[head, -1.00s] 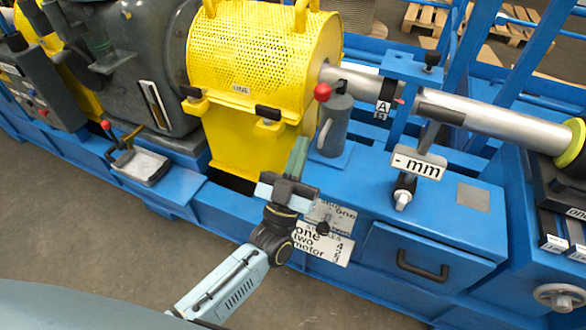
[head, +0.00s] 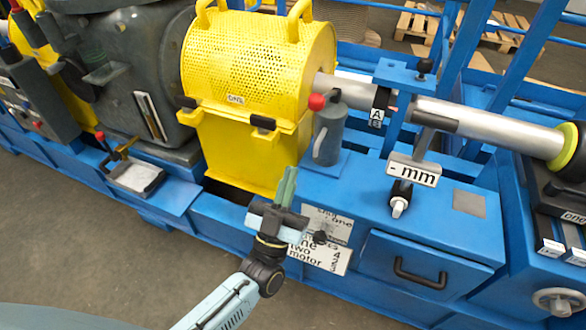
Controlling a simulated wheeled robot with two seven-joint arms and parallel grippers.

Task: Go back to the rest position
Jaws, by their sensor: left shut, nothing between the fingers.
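My left gripper (head: 288,182) is in the lower middle of the head view. Its fingers are together, pointing up, with nothing between them. It is in front of the blue machine bed, below the yellow perforated guard (head: 258,70) and left of the grey can with a red knob (head: 328,132). I cannot tell whether it touches the bed. My right gripper is not in the view.
The blue machine frame (head: 340,195) spans the view, with a drawer handle (head: 420,275), a "mm" sign (head: 412,171) and a steel shaft (head: 490,127). A small tray (head: 136,178) sits at left. The grey floor (head: 80,240) in front is clear.

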